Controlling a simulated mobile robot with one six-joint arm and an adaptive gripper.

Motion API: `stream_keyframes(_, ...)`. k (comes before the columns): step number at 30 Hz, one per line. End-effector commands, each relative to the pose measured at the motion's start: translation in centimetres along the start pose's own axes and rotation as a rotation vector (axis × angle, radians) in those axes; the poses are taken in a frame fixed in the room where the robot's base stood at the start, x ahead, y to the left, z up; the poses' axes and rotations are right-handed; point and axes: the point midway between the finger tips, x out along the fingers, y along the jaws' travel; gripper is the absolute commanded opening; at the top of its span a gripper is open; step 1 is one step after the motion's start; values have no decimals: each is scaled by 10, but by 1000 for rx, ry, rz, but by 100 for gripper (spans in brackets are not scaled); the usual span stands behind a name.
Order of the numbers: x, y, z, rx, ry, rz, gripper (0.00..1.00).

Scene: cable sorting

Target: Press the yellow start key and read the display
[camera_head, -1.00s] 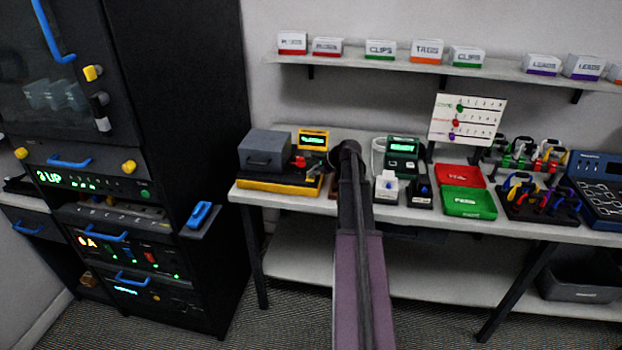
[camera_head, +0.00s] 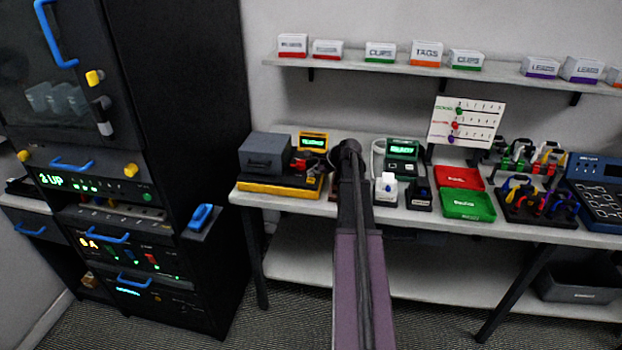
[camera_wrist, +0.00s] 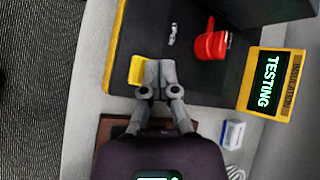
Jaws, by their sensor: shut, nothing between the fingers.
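The yellow start key (camera_wrist: 137,70) sits at the left edge of the dark tester top in the wrist view. My gripper (camera_wrist: 160,72) is shut and empty, its fingertips right beside the key and overlapping its right side; I cannot tell whether they press it. The yellow-framed display (camera_wrist: 268,82) reads "TESTING" in green, with "INSULATION" on its frame. In the head view, the display (camera_head: 313,141) stands behind the yellow-edged tester (camera_head: 270,188), and my arm hides the key.
A red part (camera_wrist: 212,42) and a small metal fitting (camera_wrist: 173,35) are on the tester top. A grey lidded box (camera_head: 266,152) stands at its left. A green-screened device (camera_head: 402,155) and red and green trays (camera_head: 468,206) are to the right.

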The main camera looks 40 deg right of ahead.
Motion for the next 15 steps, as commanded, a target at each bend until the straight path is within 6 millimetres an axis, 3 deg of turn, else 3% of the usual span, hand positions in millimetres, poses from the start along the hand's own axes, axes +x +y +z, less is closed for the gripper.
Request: stream_keyframes(15,-5,-4,4,0,0,0,0)
